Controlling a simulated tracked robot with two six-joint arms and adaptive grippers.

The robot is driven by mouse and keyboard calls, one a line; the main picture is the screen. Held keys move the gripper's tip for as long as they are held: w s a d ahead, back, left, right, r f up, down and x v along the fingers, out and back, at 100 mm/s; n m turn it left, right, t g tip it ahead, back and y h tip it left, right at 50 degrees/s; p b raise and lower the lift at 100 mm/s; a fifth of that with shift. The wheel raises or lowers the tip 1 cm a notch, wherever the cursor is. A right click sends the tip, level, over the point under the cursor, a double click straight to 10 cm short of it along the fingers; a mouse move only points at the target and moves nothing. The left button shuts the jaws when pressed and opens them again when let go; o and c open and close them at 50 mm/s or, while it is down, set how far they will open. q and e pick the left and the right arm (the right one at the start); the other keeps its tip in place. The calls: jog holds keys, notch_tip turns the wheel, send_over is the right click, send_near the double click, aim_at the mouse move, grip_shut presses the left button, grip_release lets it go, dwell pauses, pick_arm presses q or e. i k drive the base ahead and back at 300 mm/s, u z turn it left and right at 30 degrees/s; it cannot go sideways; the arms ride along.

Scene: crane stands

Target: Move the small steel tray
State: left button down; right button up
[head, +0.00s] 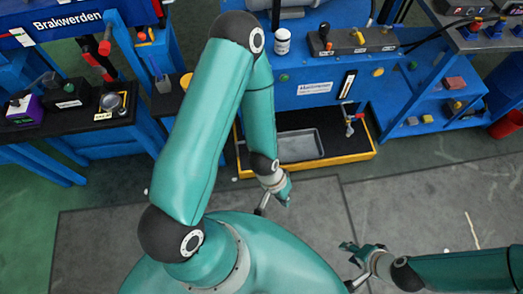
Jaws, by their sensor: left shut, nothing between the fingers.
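The small steel tray (299,145) is a grey, shallow rectangular tray. It lies on the black ledge with a yellow front edge (330,163), at the foot of the blue middle stand. My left gripper (277,198) is in front of the ledge, below the tray in the picture and apart from it. It is shut and empty. My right gripper (352,262) is at the lower right, further from the tray, over the grey floor. Its fingers are too small to tell whether they are open or shut. The tray looks empty.
The blue middle stand (310,70) carries a white jar (282,40) and a grey block with knobs (350,40). Blue stands flank both sides. The grey floor mat (440,200) is mostly clear.

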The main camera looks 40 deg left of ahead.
aim_at(305, 145)
jog(key=u, duration=0.1)
jog(key=i, duration=1)
jog(key=z, duration=0.1)
